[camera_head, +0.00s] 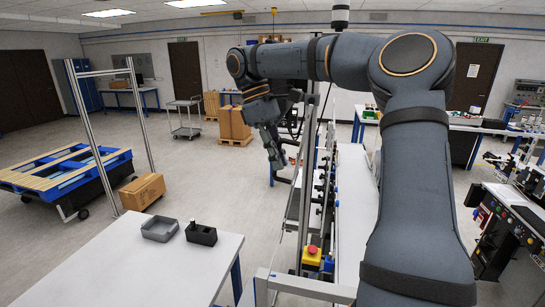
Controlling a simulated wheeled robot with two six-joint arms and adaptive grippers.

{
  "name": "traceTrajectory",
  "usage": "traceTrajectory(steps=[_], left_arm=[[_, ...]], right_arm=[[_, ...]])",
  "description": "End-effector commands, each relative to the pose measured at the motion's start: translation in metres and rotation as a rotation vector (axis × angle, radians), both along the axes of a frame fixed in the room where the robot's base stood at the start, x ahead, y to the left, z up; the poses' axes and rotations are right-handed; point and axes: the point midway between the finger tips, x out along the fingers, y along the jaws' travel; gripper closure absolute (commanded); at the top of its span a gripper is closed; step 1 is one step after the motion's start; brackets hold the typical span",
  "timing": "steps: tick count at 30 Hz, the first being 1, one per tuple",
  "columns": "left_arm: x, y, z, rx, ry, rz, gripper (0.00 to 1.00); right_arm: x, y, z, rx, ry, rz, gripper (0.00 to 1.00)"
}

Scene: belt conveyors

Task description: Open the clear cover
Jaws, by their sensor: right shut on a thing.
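My right arm comes in from the lower right, bends high over the conveyor and reaches left. My right gripper (276,158) hangs down at the left side of the conveyor's upright metal frame (307,170). It is shut on a part of the clear cover; the held part is small and dark at this distance. The cover's transparent panel is hard to make out against the frame and the room behind, so I cannot tell its angle. The conveyor (352,200) runs away from me, partly hidden by my right arm. My left gripper is not in view.
A white table (130,262) at the lower left holds a grey tray (160,229) and a black holder (201,234). A red button on a yellow box (312,259) sits at the conveyor's near end. A cardboard box (142,191) and open floor lie to the left.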

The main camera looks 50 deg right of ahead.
Motion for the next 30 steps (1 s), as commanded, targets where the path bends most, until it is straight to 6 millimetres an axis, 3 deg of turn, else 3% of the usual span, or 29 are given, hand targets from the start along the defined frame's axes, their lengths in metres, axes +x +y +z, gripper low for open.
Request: traceTrajectory(steps=[8, 9, 13, 30], left_arm=[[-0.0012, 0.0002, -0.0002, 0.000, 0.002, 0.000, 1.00], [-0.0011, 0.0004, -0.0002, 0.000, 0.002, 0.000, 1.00], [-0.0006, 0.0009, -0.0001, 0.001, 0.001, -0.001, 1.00], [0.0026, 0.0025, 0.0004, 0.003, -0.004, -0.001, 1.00]], right_arm=[[-0.0007, 0.0001, -0.0006, -0.001, 0.005, 0.001, 1.00], [-0.0007, 0.0001, -0.0007, -0.001, 0.005, 0.001, 0.85], [-0.0006, 0.0000, -0.0006, 0.000, 0.004, 0.001, 0.67], [0.0011, 0.0006, -0.0003, 0.002, -0.005, 0.000, 0.66]])
